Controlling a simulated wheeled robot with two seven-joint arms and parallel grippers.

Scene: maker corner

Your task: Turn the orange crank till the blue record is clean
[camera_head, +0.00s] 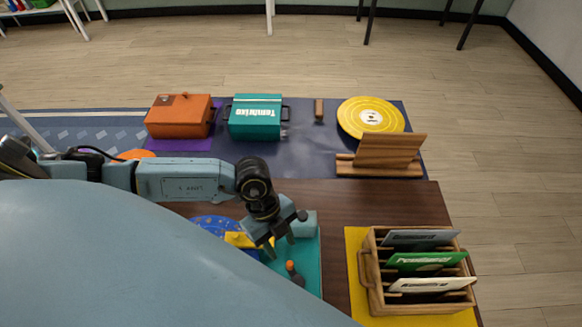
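The blue record (212,222) lies behind my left arm and my pale blue body, with only part of it showing. A yellow piece (240,240) lies against its right side. The teal cleaner base (308,262) is right of the record. The orange crank (290,266) has a small orange knob and a dark arm on the base. My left gripper (279,247) points down just above and behind the knob. I cannot tell whether its fingers touch the knob or how far apart they are. My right gripper is not in view.
A wooden rack (367,262) with several record sleeves stands right on a yellow mat (357,240). Behind are an orange box (180,118), a teal box (255,119), a yellow record (370,117) and a wooden stand (388,152). The brown table (390,203) is clear between them.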

